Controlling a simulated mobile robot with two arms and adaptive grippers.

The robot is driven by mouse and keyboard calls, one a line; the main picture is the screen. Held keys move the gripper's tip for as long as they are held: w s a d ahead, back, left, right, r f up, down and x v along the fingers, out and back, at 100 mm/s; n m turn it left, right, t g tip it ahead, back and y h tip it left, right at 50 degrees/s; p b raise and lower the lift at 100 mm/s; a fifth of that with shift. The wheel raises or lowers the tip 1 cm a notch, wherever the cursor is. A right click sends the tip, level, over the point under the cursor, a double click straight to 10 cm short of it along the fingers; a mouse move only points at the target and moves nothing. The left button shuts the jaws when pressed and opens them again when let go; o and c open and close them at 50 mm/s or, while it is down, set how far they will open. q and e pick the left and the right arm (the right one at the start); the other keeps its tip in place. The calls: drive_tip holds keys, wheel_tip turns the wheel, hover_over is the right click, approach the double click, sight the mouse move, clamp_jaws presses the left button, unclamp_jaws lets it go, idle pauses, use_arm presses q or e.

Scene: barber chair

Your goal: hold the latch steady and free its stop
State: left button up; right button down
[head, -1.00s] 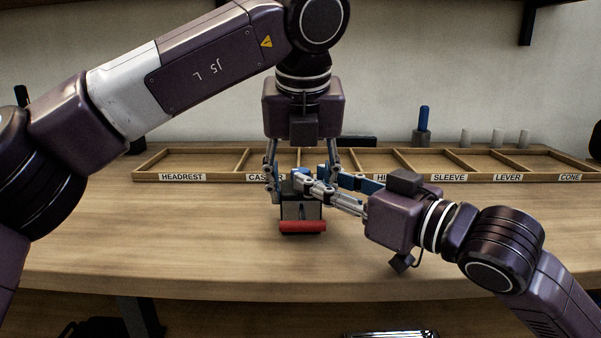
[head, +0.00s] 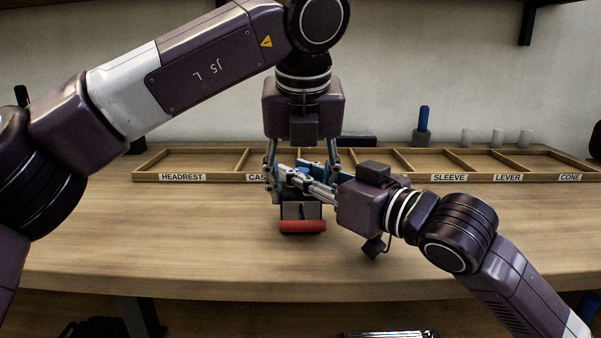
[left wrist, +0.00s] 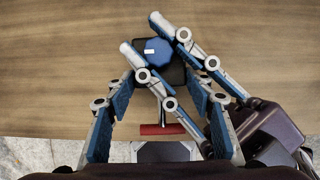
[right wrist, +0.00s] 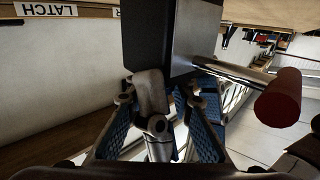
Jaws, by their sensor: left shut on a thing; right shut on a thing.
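The latch (head: 301,211) is a dark block with a grey front face and a red handle (head: 303,226), upright on the bench. In the left wrist view a blue knob (left wrist: 158,51), apparently the stop, sits on top of the dark body (left wrist: 174,75). My left gripper (head: 303,190) points down and is shut on the body from both sides. My right gripper (head: 291,173) reaches in from the right, its fingers (left wrist: 146,37) shut around the blue knob. In the head view the fingers mostly hide the knob. The right wrist view shows the block (right wrist: 155,38) and handle (right wrist: 278,97) close up.
A wooden tray (head: 220,177) with labelled compartments runs along the back of the bench. A blue-handled piece (head: 423,125) and several pale cylinders (head: 497,138) stand behind it. The bench top (head: 150,235) is clear to the left.

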drive_tip(key=shift+f, duration=0.1)
drive_tip(key=shift+f+n+g+y, duration=0.1)
drive_tip(key=shift+n+g+y, duration=0.35)
drive_tip(key=shift+g, duration=0.25)
drive_tip(key=shift+n+g+y, duration=0.3)
drive_tip(key=shift+n+y, duration=0.05)
drive_tip(key=c, duration=1.9)
unclamp_jaws()
drive_tip(key=shift+c, duration=0.2)
drive_tip(key=shift+a+h, duration=0.15)
drive_tip(key=shift+h, duration=0.25)
drive_tip(key=shift+m+t, duration=0.4)
drive_tip(key=shift+t, duration=0.2)
